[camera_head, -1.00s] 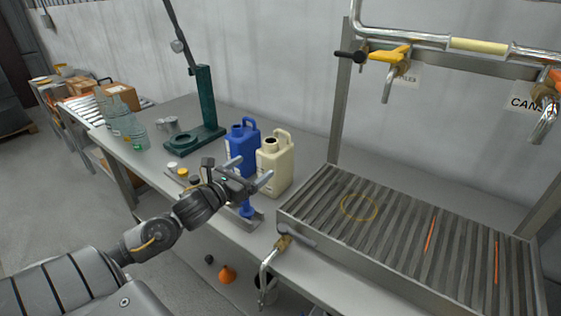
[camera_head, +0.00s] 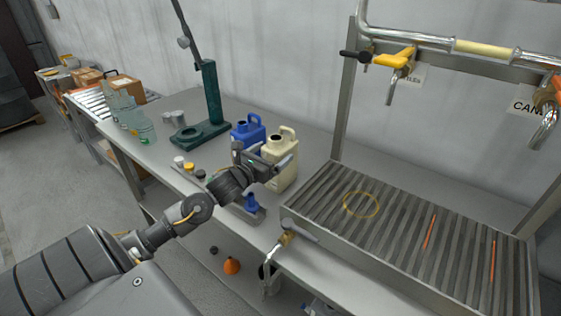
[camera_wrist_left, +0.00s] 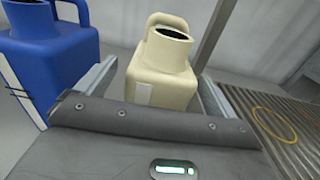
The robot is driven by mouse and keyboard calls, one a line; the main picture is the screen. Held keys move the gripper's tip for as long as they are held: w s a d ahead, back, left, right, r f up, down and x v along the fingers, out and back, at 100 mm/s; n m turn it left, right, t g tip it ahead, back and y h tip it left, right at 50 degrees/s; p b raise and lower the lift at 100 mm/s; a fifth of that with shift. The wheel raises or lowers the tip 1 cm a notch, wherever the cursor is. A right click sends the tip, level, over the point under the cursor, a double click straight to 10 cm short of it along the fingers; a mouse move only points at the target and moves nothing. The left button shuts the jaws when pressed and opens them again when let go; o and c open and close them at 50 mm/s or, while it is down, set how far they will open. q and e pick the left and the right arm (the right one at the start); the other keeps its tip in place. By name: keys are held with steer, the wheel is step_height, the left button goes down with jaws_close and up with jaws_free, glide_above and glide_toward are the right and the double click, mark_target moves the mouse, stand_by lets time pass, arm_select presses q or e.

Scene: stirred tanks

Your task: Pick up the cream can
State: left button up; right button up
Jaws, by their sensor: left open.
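The cream can (camera_head: 286,171) stands upright on the grey bench, its open dark mouth and handle at the top. It also shows in the left wrist view (camera_wrist_left: 162,75), ahead of the gripper and between its two fingers. My left gripper (camera_head: 277,160) is open at the near side of the can. In the left wrist view its fingers (camera_wrist_left: 158,88) lie to either side of the can's body. I cannot tell whether either finger touches it. The can's lower part is hidden by the gripper. My right gripper is not in view.
A blue can (camera_head: 246,131) stands close on the left of the cream can. A slatted metal drain tray (camera_head: 400,230) lies to the right, under taps. A blue funnel (camera_head: 251,202) is near the bench's front edge. A green stand (camera_head: 211,100) is behind left.

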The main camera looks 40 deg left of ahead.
arm_select(q)
steer(key=w, duration=0.2)
steer(key=shift+w, duration=0.4)
steer(key=c, duration=1.4)
steer(key=shift+c, duration=0.2)
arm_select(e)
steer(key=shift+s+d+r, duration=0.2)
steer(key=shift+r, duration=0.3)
arm_select(q)
steer(key=shift+r, duration=0.1)
